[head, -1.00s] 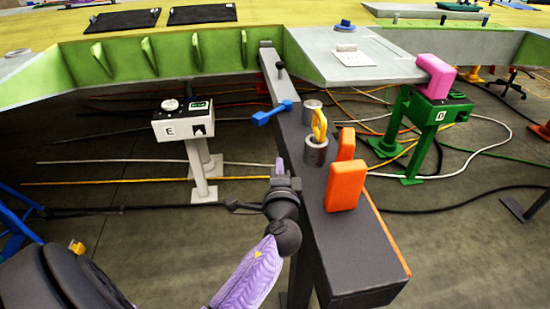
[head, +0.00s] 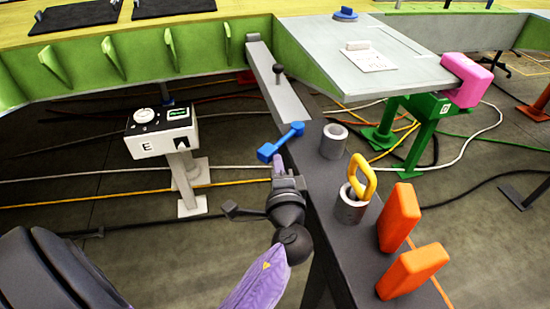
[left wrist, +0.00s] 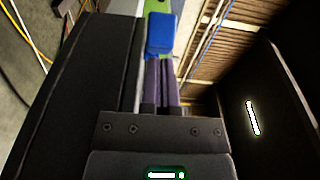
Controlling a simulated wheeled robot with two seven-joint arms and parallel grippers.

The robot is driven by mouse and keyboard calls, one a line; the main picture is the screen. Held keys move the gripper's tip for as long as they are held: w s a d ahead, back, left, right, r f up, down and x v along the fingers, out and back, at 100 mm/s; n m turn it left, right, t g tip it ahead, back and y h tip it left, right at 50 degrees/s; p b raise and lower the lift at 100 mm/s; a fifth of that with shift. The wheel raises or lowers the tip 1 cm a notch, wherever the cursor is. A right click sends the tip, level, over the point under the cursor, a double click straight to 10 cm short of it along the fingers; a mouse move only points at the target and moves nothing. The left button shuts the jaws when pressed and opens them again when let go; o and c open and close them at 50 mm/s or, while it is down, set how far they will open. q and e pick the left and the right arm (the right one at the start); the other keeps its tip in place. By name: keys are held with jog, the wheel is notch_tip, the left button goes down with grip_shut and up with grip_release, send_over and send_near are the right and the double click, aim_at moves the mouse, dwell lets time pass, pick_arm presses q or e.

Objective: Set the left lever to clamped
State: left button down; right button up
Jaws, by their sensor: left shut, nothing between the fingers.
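A blue lever (head: 283,140) sits at the left edge of the dark beam, with its wide end pointing down and to the left. My left gripper (head: 279,163) is just below that wide end, its purple fingers together and pointing at it. In the left wrist view the shut fingers (left wrist: 161,82) are empty, and the blue lever end (left wrist: 161,34) lies right at their tips. I cannot tell whether they touch. The lever's markings, if any, are not visible. My right gripper is not in view.
The dark beam (head: 322,205) carries grey sockets, a yellow loop (head: 361,178) and orange blocks (head: 399,216) to the right of my gripper. A black-knobbed pin (head: 279,75) stands farther back. A white box marked E (head: 160,130) stands left. Cables cross the floor.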

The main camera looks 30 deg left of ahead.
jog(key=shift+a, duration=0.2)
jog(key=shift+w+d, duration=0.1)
